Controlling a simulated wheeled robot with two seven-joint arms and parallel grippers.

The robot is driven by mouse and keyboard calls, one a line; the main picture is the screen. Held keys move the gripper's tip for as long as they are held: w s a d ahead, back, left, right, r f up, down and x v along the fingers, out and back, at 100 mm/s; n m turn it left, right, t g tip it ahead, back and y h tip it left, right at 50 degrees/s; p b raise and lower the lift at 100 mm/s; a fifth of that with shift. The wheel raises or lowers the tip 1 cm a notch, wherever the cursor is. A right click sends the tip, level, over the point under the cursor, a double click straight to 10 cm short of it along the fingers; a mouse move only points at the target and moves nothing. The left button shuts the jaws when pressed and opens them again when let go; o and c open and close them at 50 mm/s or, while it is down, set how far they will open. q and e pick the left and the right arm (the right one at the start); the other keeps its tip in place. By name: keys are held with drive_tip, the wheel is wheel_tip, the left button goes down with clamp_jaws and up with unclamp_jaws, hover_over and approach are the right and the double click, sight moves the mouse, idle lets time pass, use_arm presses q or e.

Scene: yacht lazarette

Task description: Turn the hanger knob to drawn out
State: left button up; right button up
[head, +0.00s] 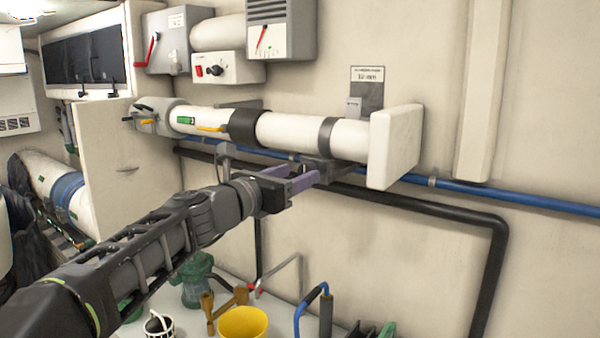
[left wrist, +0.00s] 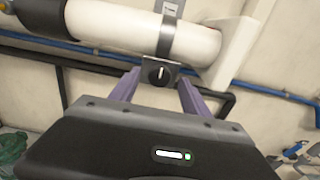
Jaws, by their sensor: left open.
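The hanger knob (left wrist: 158,73) is a dark round knob with a pale, nearly upright mark. It sits on a grey plate below the band around the white pipe (left wrist: 120,30). In the head view the same pipe (head: 300,133) runs along the wall, with the hanger bracket (head: 330,168) under it. My left gripper (head: 303,175) is open below the pipe, its purple fingers pointing at the bracket. In the left wrist view the knob shows between the two fingertips (left wrist: 158,78). I cannot tell whether they touch it. My right gripper is not in view.
A cream end block (head: 396,146) stands out from the wall right of the bracket. A blue pipe (head: 500,195) and a black pipe (head: 430,208) run close behind and below. A yellow bucket (head: 243,323) and other gear stand low down.

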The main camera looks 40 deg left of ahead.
use_arm(q)
drive_tip(key=shift+w, duration=1.05)
drive_tip(key=shift+c, duration=0.3)
clamp_jaws()
